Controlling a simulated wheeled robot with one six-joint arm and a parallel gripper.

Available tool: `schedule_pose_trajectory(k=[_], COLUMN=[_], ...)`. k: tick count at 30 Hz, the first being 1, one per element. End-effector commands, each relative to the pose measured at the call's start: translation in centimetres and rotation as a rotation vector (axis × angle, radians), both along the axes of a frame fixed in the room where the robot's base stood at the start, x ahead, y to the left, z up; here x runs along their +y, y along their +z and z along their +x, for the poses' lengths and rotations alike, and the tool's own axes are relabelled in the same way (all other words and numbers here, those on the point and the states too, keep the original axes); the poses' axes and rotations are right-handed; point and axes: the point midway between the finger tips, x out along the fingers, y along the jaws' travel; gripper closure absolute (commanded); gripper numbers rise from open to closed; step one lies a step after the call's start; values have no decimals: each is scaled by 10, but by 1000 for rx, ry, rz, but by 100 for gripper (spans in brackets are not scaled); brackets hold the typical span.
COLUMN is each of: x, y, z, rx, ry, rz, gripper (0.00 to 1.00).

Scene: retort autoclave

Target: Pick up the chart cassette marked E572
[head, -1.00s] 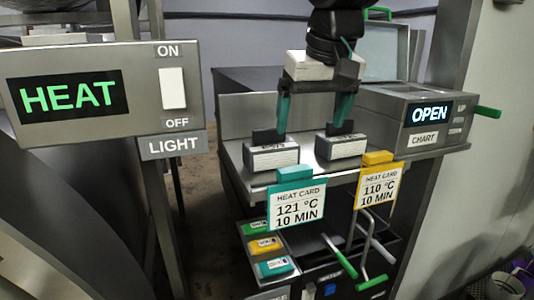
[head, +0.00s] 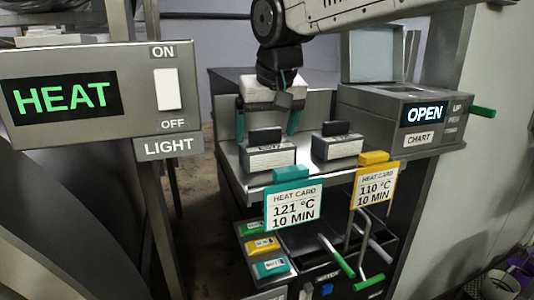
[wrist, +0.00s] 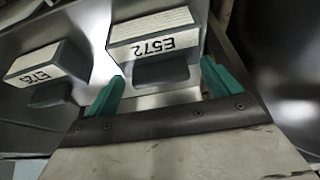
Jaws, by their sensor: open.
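The chart cassette marked E572 (wrist: 154,42) is a grey block with a white label and a dark upright grip (wrist: 165,73). It fills the middle of the wrist view, its marking upside down. In the head view it is the left cassette (head: 267,157) on the metal shelf; its marking is too small to read there. My gripper (head: 266,131) is open, with teal fingers at the left and right of the dark grip. In the wrist view, the open jaws (wrist: 163,80) show the grip between the fingers, with gaps at both sides.
A second cassette (head: 337,147) stands to the right on the shelf; its partly readable marking begins E7 in the wrist view (wrist: 45,63). The CHART box (head: 400,112), reading OPEN, is at the right. Teal (head: 293,207) and yellow (head: 373,187) heat cards stand in front.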

Motion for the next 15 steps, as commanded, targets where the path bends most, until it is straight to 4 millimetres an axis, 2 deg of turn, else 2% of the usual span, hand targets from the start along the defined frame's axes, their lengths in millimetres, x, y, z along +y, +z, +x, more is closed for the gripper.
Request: schedule_pose_trajectory(k=[3, 9, 10, 15], x=[0, 0, 0, 0], y=[0, 0, 1, 1], z=[0, 0, 0, 0], rx=[0, 0, 0, -1], ry=[0, 0, 0, 0], rz=[0, 0, 0, 0], gripper=[14, 69, 76, 76])
